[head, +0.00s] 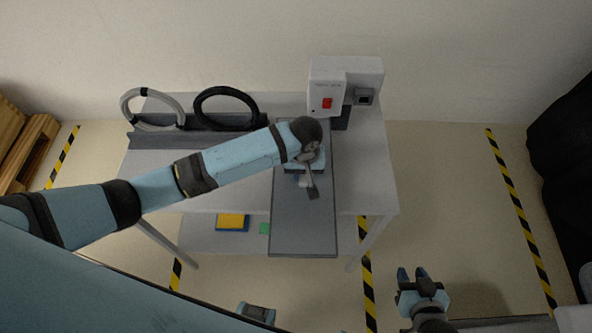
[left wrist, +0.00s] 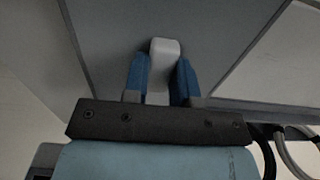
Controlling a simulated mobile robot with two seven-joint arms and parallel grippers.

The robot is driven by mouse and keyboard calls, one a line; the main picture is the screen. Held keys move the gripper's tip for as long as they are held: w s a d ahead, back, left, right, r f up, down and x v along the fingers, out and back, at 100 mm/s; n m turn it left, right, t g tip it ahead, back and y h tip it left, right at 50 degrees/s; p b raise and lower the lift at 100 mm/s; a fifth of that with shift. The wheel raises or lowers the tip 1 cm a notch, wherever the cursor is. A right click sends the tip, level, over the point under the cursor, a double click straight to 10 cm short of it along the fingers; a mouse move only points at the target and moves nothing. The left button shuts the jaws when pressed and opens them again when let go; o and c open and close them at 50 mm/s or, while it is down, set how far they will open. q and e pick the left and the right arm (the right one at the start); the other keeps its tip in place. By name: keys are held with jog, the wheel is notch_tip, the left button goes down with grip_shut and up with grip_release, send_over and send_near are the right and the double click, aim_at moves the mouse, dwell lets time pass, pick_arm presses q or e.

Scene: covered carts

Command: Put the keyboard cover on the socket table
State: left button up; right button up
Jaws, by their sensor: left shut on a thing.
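The keyboard cover, a long dark grey panel (head: 303,230), lies lengthwise over the right part of the socket table (head: 365,165) and reaches out past its front edge. I cannot tell whether it touches the tabletop. My left gripper (head: 306,180) is over the panel's middle, partly hidden by its own wrist. In the left wrist view its blue fingers (left wrist: 160,75) are shut on the pale handle (left wrist: 165,48) of the panel (left wrist: 110,30). My right gripper (head: 412,275) is open and empty, low at the front right, apart from the table.
A white socket box (head: 328,88) with a red switch stands at the table's back right, just behind the panel. A grey coil (head: 124,112) and a black coil (head: 200,98) hang on a rack at back left. A yellow item (head: 230,222) lies on the lower shelf.

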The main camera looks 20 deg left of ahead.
pick_arm(q)
jog(key=shift+w+a+r, duration=0.15)
jog(key=shift+w+a, duration=0.25)
jog(key=shift+a, duration=0.3)
jog(key=shift+c, duration=0.5)
jog(key=shift+w+a+r, duration=0.1)
jog(key=shift+w+a, duration=0.2)
jog(key=shift+a, duration=0.25)
grip_shut()
notch_tip(320, 180, down, 3)
jog(key=shift+r+p, duration=0.1)
jog(key=shift+p, duration=0.25)
jog(key=shift+w+f, duration=0.1)
jog(key=shift+f, duration=0.4)
jog(key=o, duration=0.9)
grip_release()
jog(key=shift+f, duration=0.1)
jog(key=shift+o, duration=0.2)
